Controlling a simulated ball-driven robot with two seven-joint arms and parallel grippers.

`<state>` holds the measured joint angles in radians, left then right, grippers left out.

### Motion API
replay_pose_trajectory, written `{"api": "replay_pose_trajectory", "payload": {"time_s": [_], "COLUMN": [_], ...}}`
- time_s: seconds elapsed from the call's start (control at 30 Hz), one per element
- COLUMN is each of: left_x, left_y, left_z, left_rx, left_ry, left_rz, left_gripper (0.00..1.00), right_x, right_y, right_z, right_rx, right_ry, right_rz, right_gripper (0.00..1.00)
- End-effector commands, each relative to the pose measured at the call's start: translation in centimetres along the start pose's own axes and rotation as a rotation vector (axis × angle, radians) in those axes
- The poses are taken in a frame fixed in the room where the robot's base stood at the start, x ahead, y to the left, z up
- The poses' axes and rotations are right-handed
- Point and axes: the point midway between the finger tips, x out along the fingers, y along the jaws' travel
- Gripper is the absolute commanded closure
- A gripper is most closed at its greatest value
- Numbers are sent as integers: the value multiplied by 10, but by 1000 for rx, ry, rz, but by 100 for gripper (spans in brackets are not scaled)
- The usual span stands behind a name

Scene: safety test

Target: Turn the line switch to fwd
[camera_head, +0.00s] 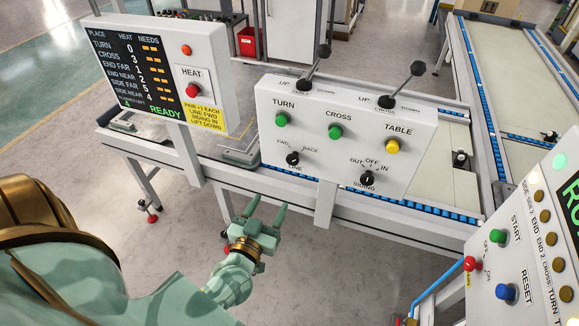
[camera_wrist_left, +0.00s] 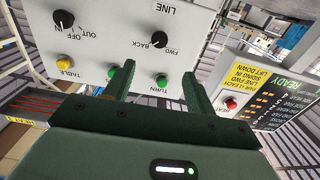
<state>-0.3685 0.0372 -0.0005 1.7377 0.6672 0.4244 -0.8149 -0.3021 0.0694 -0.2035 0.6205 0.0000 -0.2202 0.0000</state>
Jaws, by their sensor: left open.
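The line switch (camera_head: 292,158) is a black knob low on the left of the white control panel (camera_head: 345,112), with FWD marked on its left and BACK on its right. It also shows upside down in the left wrist view (camera_wrist_left: 159,40). I cannot tell for certain which mark its pointer faces. My left gripper (camera_head: 266,208) is open and empty, below and to the left of the knob in the head view. In the wrist view its fingers (camera_wrist_left: 157,72) stand apart near the panel, clear of the knob. My right gripper is not in view.
The siding switch (camera_head: 367,178) is right of the line switch. Green TURN (camera_head: 281,119) and CROSS (camera_head: 335,131) buttons and a yellow TABLE button (camera_head: 392,146) sit above. Two levers (camera_head: 324,51) top the panel. A heat display (camera_head: 160,75) stands left. A console (camera_head: 530,240) stands right.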

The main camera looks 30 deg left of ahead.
Motion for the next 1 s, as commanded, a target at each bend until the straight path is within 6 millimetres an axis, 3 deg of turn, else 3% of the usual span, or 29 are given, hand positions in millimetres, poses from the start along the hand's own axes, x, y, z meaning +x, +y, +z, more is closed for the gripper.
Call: {"api": "replay_pose_trajectory", "payload": {"time_s": [0.4,0.53,0.7,1.0], "left_x": [102,126,144,148], "left_y": [0,1,0,0], "left_z": [2,2,1,0], "left_rx": [-2,-2,-1,-1], "left_ry": [1,1,0,-1], "left_rz": [0,1,1,1], "left_gripper": [44,44,44,44], "right_x": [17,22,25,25], "right_y": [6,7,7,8], "right_z": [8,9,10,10], "right_rx": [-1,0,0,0], "right_ry": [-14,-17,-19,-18], "right_rz": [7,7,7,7], "right_gripper": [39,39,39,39]}}
